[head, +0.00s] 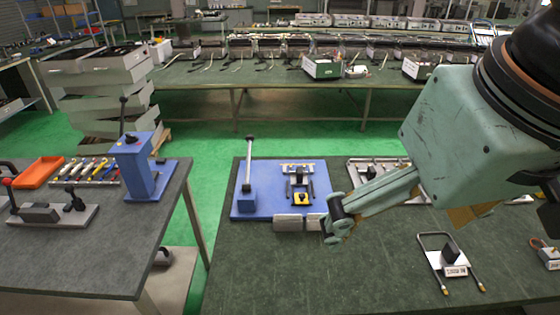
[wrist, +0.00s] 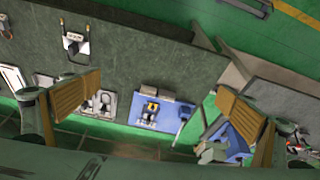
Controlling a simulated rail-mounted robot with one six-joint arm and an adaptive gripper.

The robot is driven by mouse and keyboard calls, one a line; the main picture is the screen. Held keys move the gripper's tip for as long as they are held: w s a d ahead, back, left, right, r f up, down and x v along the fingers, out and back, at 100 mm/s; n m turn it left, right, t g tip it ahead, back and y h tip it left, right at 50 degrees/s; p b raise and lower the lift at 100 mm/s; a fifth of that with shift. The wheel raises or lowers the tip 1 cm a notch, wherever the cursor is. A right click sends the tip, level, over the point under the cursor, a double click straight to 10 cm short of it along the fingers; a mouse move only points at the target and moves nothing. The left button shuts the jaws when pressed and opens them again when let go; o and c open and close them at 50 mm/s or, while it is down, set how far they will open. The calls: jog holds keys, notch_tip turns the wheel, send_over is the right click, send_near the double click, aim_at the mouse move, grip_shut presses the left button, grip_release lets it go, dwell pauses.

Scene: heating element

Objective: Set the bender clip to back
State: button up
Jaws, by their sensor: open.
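The bender is a blue plate (head: 240,213) on the dark green table, with an upright lever (head: 249,165) at its left and a black and yellow fixture (head: 300,185) beside it. In the wrist view the blue plate (wrist: 143,122) and black and yellow fixture (wrist: 151,110) lie between my fingers in the picture, below them. I cannot tell which part is the clip or how it is set. My gripper (head: 338,222) is open and empty, above the table, in front and to the right of the bender in the head view. It also shows in the wrist view (wrist: 158,100).
A metal fixture plate (head: 370,168) lies right of the bender. A U-shaped heating element (head: 453,262) lies front right. A second table (head: 90,250) with tools stands left, across a gap.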

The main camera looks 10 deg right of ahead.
jog(key=shift+c, duration=0.2)
